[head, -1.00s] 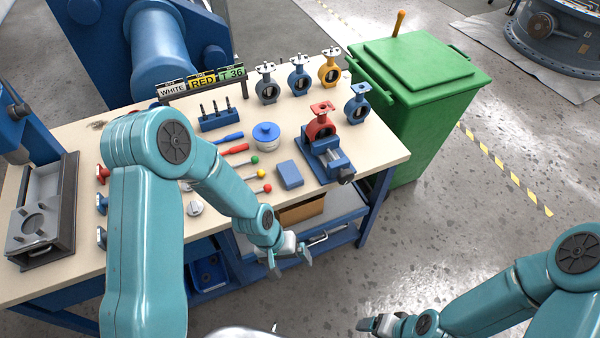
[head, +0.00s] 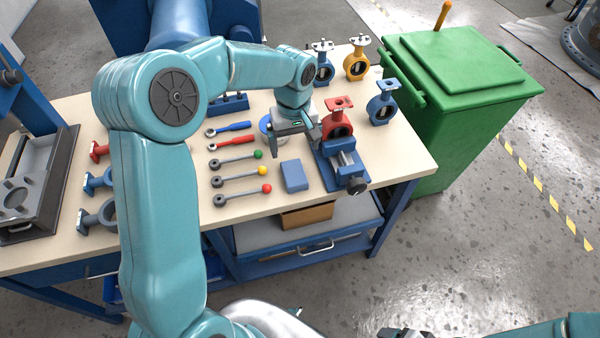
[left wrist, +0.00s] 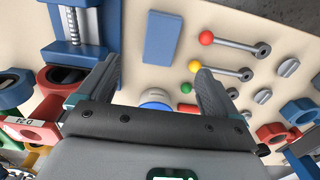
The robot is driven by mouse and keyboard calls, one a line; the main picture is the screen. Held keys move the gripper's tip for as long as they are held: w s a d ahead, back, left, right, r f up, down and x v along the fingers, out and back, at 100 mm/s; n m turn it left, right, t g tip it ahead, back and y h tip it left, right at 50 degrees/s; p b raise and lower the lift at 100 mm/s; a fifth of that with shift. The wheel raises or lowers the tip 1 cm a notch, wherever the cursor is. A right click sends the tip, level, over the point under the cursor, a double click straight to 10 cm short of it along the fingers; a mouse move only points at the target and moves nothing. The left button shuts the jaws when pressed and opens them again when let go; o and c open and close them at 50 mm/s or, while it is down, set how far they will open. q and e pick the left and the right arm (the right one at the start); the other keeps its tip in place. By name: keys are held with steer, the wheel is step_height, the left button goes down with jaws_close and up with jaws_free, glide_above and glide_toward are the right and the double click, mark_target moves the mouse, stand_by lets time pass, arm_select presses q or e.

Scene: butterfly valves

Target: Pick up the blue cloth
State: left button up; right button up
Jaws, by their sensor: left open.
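The blue cloth (head: 294,176) is a flat folded rectangle on the bench top, between the knobbed levers and the vise. It also shows in the left wrist view (left wrist: 162,40), beyond and between the fingers. My left gripper (head: 297,149) is open and empty above the bench, just behind the cloth in the head view and apart from it. In the left wrist view its two fingers (left wrist: 155,75) are spread wide with nothing between them. My right gripper (head: 405,332) shows only as a dark bit at the bottom edge; its jaws are not clear.
A blue vise (head: 343,165) with a red valve (head: 338,118) stands right of the cloth. Levers with green, yellow and red (head: 266,188) knobs lie to its left. A blue-lidded pot (head: 266,123) is partly hidden behind my left gripper. A green bin (head: 455,110) stands right of the bench.

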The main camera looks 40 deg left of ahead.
arm_select(q)
glide_above(294, 172)
steer(key=f, duration=0.2)
steer(key=s+f, duration=0.1)
steer(key=f, duration=0.1)
steer(key=shift+f, duration=0.35)
steer(key=shift+w+d+f, duration=0.1)
steer(key=shift+w+f, duration=0.25)
steer(key=shift+f, duration=0.3)
step_height(294, 172, down, 4)
steer(key=shift+w+f+p, duration=0.15)
steer(key=shift+f+p, duration=0.1)
steer(key=shift+p, duration=0.25)
steer(key=shift+f, duration=0.15)
steer(key=shift+c, duration=0.3)
steer(key=c, duration=1.1)
arm_select(e)
steer(key=shift+s+a+r, duration=0.15)
steer(key=shift+s+r, duration=0.3)
steer(key=shift+r, duration=0.15)
arm_select(q)
steer(key=shift+r, duration=0.75)
step_height(294, 172, up, 19)
steer(key=shift+f, duration=0.15)
